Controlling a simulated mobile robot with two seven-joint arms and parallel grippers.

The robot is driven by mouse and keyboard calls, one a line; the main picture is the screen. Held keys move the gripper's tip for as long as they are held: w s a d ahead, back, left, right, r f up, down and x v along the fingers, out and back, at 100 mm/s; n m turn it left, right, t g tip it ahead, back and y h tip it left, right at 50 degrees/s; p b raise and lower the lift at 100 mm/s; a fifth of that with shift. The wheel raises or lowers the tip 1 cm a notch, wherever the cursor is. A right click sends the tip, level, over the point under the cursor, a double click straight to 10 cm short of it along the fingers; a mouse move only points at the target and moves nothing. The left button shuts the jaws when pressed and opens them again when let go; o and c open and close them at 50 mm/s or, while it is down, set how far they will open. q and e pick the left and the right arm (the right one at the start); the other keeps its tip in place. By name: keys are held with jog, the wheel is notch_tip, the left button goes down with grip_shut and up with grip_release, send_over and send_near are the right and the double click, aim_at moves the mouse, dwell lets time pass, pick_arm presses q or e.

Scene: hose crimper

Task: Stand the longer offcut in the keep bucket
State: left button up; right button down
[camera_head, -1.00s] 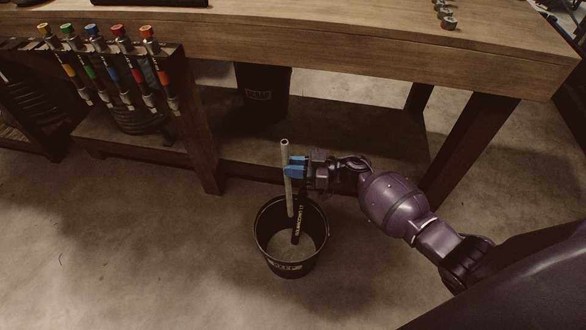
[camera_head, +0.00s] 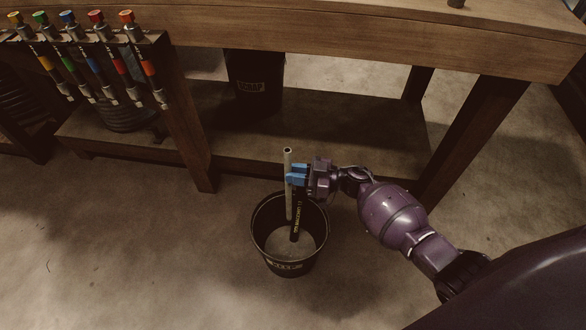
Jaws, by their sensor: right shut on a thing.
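The keep bucket (camera_head: 286,268) is black with a pale label and stands on the floor in front of the bench. My right gripper (camera_head: 297,176) has blue fingertips and is shut on a pale grey offcut (camera_head: 289,205), held upright. The offcut's upper end sticks up above the fingers and its lower part is inside the bucket's outline; I cannot tell whether it touches the bottom. A black offcut (camera_head: 296,222) with yellow lettering stands in the bucket, leaning, its top close below my fingers. My left gripper is not in view.
A black scrap bucket (camera_head: 253,88) stands on the bench's lower shelf (camera_head: 335,130). The wooden bench (camera_head: 370,42) and its legs are behind my gripper. Several colour-tipped hoses (camera_head: 92,55) hang in a rack at the upper left. The floor left of the keep bucket is clear.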

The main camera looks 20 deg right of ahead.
pick_arm(q)
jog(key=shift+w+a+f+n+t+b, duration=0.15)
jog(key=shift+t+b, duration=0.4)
jog(key=shift+b, duration=0.85)
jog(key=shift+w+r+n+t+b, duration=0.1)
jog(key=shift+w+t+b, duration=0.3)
jog(key=shift+b, duration=1)
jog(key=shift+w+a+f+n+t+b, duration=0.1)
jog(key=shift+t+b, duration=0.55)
jog(key=shift+b, duration=0.75)
pick_arm(e)
notch_tip(320, 180, down, 19)
jog(key=shift+f, duration=0.15)
